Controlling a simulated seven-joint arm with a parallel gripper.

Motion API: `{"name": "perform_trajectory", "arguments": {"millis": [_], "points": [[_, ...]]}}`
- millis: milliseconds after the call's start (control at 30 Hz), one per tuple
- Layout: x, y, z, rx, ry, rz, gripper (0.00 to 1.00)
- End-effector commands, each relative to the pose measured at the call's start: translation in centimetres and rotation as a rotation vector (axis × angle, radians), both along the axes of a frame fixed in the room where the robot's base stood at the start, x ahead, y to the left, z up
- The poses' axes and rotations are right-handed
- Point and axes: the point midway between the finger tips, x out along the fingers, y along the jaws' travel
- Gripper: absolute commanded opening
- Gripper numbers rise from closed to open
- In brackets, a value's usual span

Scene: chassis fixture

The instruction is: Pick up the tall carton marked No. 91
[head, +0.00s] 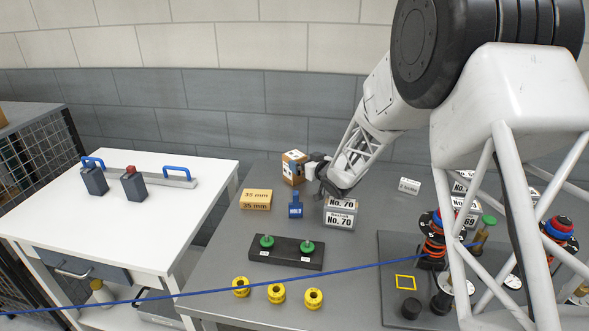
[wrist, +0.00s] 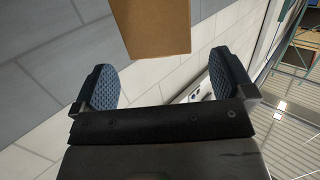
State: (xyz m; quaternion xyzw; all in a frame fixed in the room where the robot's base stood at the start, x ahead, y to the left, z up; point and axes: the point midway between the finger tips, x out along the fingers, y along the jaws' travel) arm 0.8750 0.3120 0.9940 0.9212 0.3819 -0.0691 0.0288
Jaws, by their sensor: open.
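A brown carton (head: 293,168) with white and dark labels stands at the back of the grey table; I cannot read a No. 91 on it. In the wrist view a plain brown carton face (wrist: 155,28) lies just beyond my fingertips, in line with the gap between them. My gripper (wrist: 165,80) is open, with nothing between its blue textured pads. In the head view my gripper (head: 313,170) is beside the brown carton, on its right. Whether they touch is not clear there.
White boxes marked No. 70 (head: 340,220), a blue object (head: 295,206) and a flat 35 mm carton (head: 256,199) stand nearby. A black block with green knobs (head: 286,252) and yellow rings (head: 276,293) are in front. A blue cable (head: 205,291) crosses the view.

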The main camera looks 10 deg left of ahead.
Motion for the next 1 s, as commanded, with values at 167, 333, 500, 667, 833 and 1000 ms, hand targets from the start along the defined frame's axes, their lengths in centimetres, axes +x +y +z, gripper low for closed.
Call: {"name": "perform_trajectory", "arguments": {"millis": [167, 333, 500, 667, 833, 1000], "points": [[0.8, 0.9, -0.2, 0.000, 0.000, 0.001, 1.00], [1.0, 1.1, -0.2, 0.000, 0.000, 0.000, 1.00], [1.0, 1.0, -0.2, 0.000, 0.000, 0.000, 1.00], [1.2, 1.3, -0.2, 0.000, 0.000, 0.000, 1.00], [2.0, 2.1, -0.4, 0.001, 0.001, 0.000, 1.00], [3.1, 3.4, -0.5, 0.000, 0.000, 0.000, 1.00]]}}
